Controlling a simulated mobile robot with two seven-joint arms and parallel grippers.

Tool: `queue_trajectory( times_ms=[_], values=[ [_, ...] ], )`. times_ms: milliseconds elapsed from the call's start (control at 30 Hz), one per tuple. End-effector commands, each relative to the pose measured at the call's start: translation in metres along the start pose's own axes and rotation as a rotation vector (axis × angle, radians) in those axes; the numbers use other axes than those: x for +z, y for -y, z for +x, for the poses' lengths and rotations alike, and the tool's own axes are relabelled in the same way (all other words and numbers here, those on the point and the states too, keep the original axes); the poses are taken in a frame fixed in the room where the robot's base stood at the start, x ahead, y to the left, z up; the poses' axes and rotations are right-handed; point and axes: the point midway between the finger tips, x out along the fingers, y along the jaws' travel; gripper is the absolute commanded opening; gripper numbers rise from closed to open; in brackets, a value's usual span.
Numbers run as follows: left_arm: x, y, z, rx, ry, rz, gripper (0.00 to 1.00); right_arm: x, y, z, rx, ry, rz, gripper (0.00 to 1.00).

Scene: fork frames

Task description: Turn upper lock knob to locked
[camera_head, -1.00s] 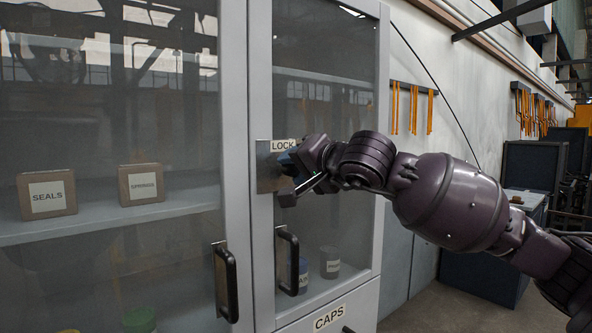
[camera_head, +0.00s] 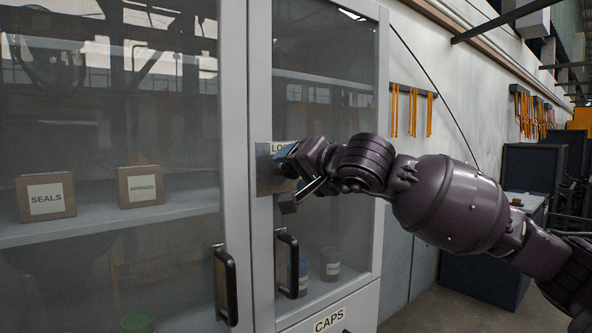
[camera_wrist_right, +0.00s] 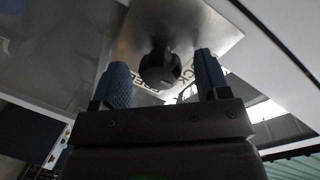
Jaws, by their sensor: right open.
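A dark round lock knob (camera_wrist_right: 160,68) stands out from a bare metal plate (camera_wrist_right: 196,28) in the right wrist view. Printed lettering beside it is partly hidden, with "OCK" readable. In the head view the metal plate (camera_head: 264,178) sits on the cabinet's right door under a partly covered "LOCK" label (camera_head: 279,147). My right gripper (camera_head: 287,181) is in front of this plate and hides the knob there. In the wrist view its two blue fingers (camera_wrist_right: 162,80) are open, one on each side of the knob, with visible gaps. My left gripper is not in view.
Two black door handles, left (camera_head: 226,284) and right (camera_head: 288,264), stick out below the plate. Behind the glass, boxes labelled SEALS (camera_head: 46,197) and another (camera_head: 140,187) stand on a shelf. A drawer labelled CAPS (camera_head: 329,320) is below. Orange straps (camera_head: 412,110) hang on the right wall.

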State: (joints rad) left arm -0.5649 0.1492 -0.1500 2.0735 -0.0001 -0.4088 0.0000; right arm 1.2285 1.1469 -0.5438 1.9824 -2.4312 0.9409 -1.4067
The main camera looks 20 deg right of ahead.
Motion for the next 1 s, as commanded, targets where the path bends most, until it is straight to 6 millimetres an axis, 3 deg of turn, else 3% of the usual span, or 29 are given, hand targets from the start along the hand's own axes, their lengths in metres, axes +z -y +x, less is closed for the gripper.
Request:
queue_trajectory(
  times_ms=[267, 700, 1000],
  values=[
    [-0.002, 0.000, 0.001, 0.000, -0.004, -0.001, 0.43, -0.001, 0.000, -0.009, 0.000, -0.002, -0.001, 0.69],
    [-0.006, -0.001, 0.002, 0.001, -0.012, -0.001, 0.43, 0.000, -0.001, -0.084, 0.002, -0.002, -0.004, 0.69],
    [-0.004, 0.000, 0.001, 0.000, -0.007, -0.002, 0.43, 0.000, 0.000, -0.107, 0.000, 0.000, -0.001, 0.69]
  ],
)
